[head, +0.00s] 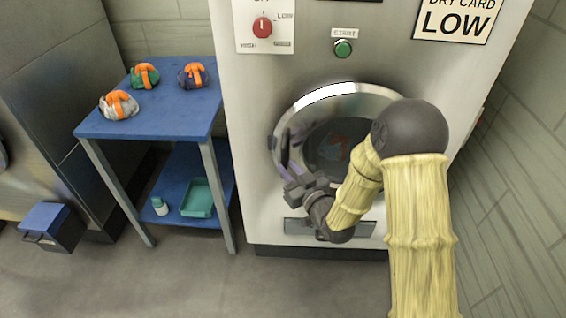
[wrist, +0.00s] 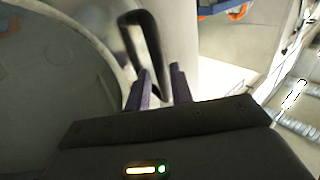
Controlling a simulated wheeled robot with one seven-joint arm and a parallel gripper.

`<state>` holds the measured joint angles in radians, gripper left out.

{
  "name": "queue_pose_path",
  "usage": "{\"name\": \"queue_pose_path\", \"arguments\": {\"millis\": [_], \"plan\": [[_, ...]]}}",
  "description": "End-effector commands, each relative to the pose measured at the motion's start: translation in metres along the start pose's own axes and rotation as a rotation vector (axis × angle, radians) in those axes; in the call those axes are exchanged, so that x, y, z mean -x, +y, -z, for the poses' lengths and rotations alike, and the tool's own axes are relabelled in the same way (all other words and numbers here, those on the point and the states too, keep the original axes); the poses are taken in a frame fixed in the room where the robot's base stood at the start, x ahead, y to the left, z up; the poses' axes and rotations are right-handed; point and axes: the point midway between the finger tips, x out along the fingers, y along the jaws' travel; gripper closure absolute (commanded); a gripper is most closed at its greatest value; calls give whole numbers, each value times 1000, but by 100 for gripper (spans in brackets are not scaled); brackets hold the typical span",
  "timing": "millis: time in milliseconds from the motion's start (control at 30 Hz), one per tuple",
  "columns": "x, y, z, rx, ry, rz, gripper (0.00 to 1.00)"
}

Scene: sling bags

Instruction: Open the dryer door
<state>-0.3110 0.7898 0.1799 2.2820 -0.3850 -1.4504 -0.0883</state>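The dryer (head: 255,100) has a round door with a bright metal rim (head: 345,90) and dark glass, and it looks closed. A dark handle (head: 273,145) sits on the door's left edge. In the wrist view the handle (wrist: 152,38) is a dark loop just beyond my fingertips, beside the curved door rim. My gripper (head: 288,163) is at the left side of the door, close to the handle. Its two purple fingers (wrist: 161,72) stand apart, with the handle's lower part lined up with the gap. I cannot tell whether they touch it. My arm covers the door's right part.
A blue table (head: 160,105) with several sling bags (head: 118,104) stands left of the dryer. Its lower shelf holds a teal tray (head: 197,198) and a small bottle (head: 160,206). A blue box (head: 48,225) is on the floor. Floor in front is clear.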

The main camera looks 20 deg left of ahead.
Motion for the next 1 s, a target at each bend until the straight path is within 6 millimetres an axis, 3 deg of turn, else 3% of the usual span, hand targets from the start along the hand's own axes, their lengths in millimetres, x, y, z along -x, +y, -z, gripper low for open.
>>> {"name": "queue_pose_path", "arguments": {"millis": [200, 567, 700, 1000], "plan": [[-30, 0, 0, 1, 2, 1, 77], [-36, -1, 0, 0, 0, 1, 77], [-36, -1, 0, 0, 0, 1, 100], [-35, 0, 0, 1, 0, 4, 100]]}}
